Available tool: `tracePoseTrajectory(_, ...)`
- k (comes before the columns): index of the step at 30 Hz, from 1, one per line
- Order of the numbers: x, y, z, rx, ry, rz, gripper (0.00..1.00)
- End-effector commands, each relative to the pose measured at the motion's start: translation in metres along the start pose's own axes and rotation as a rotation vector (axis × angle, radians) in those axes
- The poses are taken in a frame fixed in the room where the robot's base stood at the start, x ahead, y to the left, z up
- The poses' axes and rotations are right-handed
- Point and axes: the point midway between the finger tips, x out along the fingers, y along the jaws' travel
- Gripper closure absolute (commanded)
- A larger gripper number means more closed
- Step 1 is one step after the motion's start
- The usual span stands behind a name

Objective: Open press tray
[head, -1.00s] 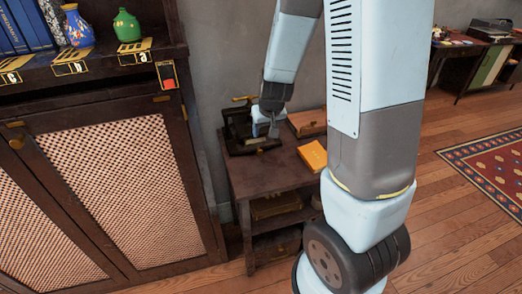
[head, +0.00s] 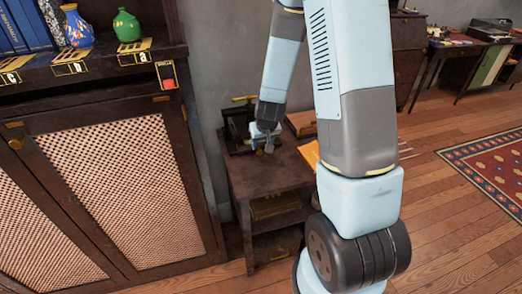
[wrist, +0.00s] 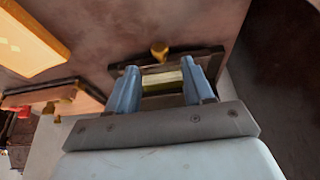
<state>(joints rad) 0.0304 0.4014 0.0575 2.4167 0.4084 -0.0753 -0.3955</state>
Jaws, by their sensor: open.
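The dark press (head: 236,128) with a brass bar on top stands at the back left of a small wooden table, partly hidden by my arm. My gripper (head: 268,143) is at the press's front right side, pointing down. In the wrist view, my gripper's two blue fingers (wrist: 163,80) are apart. A dark board-like part of the press (wrist: 215,60) lies behind them, with a brass knob (wrist: 159,51) near the fingertips. A pale yellowish strip shows between the fingers. I cannot tell whether the fingers touch the knob, or how far out the tray is.
A yellow book (head: 309,153) lies on the table (head: 265,175), partly behind my arm. A brown box (head: 301,122) stands at its back. A cabinet with woven doors (head: 120,190) is close on the left. Open wooden floor and a red rug (head: 490,165) are at right.

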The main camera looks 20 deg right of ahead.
Motion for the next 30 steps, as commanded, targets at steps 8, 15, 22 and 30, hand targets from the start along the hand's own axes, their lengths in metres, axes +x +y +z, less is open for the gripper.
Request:
tracePoseTrajectory(8,0.033,0.0,0.001,0.002,-0.002,0.0,0.48)
tracePoseTrajectory(15,0.053,0.0,0.001,0.001,-0.002,0.0,0.48)
tracePoseTrajectory(22,0.06,0.0,0.0,0.0,0.0,-0.001,0.48)
tracePoseTrajectory(30,0.06,-0.001,0.0,0.0,0.0,-0.001,0.51)
